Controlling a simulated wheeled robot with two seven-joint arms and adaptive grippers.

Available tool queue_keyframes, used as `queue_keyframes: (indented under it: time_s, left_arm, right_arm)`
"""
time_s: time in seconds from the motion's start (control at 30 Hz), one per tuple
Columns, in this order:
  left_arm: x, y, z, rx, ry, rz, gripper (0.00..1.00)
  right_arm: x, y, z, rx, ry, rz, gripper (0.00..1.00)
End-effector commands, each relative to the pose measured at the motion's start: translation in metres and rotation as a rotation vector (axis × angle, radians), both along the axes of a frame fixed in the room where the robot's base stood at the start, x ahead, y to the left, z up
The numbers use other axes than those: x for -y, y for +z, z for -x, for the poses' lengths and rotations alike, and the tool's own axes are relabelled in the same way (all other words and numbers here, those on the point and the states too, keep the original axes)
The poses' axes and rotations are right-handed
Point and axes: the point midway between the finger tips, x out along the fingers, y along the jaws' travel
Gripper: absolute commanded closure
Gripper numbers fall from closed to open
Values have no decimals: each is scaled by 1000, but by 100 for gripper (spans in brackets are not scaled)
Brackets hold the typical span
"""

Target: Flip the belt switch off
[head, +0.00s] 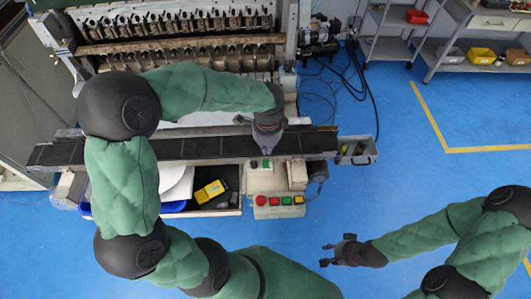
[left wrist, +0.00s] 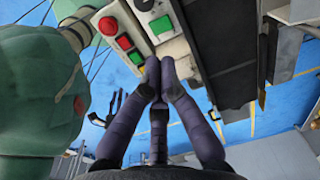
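A small light switch box with a green and a dark button (head: 260,165), which looks like the belt switch, sits at the front edge of the dark conveyor belt (head: 200,148). In the left wrist view its green button (left wrist: 161,25) shows just beyond my fingertips. My left gripper (head: 268,150) points down over the belt beside this box. Its fingertips are together in the left wrist view (left wrist: 160,66), with nothing between them. Contact with the box cannot be told. My right gripper (head: 326,254) is open and empty over the blue floor, far from the box.
A button panel (head: 279,201) with red, green and yellow buttons is below the switch box. A yellow item (head: 209,192) lies in a dark tray to its left. The coil winder (head: 185,45) stands behind the belt.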

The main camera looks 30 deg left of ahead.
Motion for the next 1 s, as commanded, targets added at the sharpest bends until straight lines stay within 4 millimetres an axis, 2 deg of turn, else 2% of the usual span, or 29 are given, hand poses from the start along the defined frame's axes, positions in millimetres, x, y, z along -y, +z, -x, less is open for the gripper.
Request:
queue_keyframes:
  time_s: [0.1,0.33,1.0]
  left_arm:
    - [1,25,0,4,-1,0,100]
    - [1,50,1,2,0,0,100]
    - [1,55,2,0,0,0,100]
  right_arm:
    - [0,5,0,0,0,0,60]
    - [0,9,0,0,0,0,60]
    - [0,10,0,0,0,0,60]
